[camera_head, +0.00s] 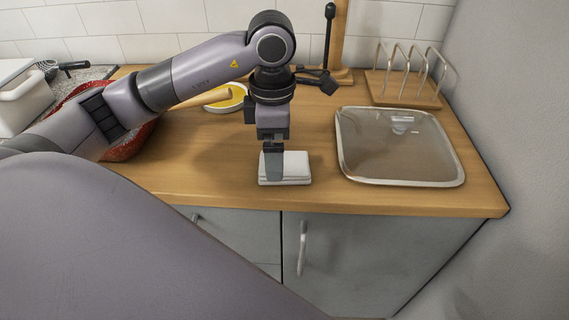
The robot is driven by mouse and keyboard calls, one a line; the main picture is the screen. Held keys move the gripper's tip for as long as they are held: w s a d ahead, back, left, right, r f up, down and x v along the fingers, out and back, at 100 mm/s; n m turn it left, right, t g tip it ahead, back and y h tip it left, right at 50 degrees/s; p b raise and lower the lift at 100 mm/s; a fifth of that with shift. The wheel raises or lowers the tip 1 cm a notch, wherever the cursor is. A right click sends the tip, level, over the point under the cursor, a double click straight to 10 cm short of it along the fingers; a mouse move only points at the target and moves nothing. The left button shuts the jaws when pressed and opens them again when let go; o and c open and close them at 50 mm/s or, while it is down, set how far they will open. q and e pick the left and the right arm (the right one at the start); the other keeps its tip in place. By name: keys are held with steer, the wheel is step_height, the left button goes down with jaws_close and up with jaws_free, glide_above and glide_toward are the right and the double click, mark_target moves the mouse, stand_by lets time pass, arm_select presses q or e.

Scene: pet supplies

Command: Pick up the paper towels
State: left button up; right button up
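The paper towels appear as a small folded white stack (297,168) lying flat on the wooden counter near its front edge. My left gripper (273,165) points straight down at the stack, coming in from the left. One grey finger shows in front of the left part of the stack. The other finger is hidden, so I cannot tell whether the gripper is open or shut on the towels. The stack seems to rest on the counter. My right gripper is not in view.
A glass tray (400,150) with a pale rim lies just right of the stack. A wooden rack (403,88) stands behind it. A yellow-and-white dish (231,99) and a red item (134,147) are to the left. The counter front edge is close.

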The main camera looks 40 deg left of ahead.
arm_select(q)
steer(key=shift+f, duration=1.25)
steer(key=c, duration=1.1)
step_height(320, 180, up, 7)
steer(key=shift+w+r, duration=0.1)
step_height(320, 180, up, 13)
steer(key=p, duration=0.3)
steer(key=shift+p, duration=0.3)
